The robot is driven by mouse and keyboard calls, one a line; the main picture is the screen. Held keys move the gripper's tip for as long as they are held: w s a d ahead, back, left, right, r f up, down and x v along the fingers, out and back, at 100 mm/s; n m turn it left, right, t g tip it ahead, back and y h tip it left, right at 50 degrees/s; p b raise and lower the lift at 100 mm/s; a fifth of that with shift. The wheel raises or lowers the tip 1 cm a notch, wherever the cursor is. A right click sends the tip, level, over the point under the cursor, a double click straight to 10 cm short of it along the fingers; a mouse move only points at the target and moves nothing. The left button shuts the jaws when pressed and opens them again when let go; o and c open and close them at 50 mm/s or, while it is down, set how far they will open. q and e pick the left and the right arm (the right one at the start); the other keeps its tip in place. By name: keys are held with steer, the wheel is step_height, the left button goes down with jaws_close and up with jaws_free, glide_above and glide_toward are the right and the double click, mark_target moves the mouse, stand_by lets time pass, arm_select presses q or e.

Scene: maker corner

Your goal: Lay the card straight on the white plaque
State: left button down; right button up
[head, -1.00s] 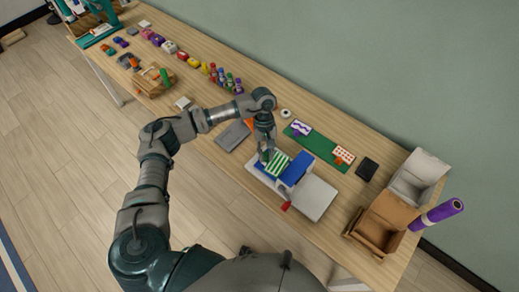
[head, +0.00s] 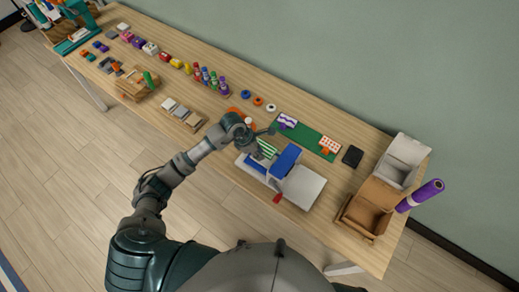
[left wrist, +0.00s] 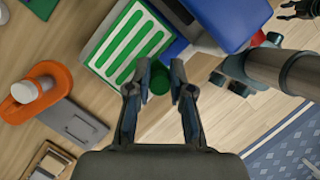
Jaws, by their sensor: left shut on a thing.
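The green-and-white striped card (left wrist: 128,48) lies ahead of my left gripper (left wrist: 162,76) in the left wrist view. That gripper is shut on a small green knob (left wrist: 160,82) at the card's near edge. In the head view the card (head: 268,148) shows partly behind my left wrist, beside the blue block of a white-and-blue device (head: 303,188). A white border shows around the card; I cannot tell whether it is the plaque's rim or the card's own edge, or whether the card touches the plaque. A dark gripper-like part, perhaps my right gripper (left wrist: 297,9), shows at the top right corner.
A green mat (head: 308,139) with a purple-wave card (head: 288,121) and an orange-dotted card (head: 330,144) lies behind the device. A black pad (head: 353,156) and a cardboard box (head: 372,207) stand to the right. An orange holder (left wrist: 38,90) and grey plate (left wrist: 72,125) lie left.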

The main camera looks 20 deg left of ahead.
arm_select(q)
steer(key=shift+f+b, duration=1.7)
steer(key=shift+f, duration=1.2)
steer(key=shift+f+b, duration=0.3)
steer(key=shift+b, duration=0.1)
steer(key=c, duration=1)
jaws_free()
steer(key=shift+o, duration=0.2)
steer(key=v, duration=1.2)
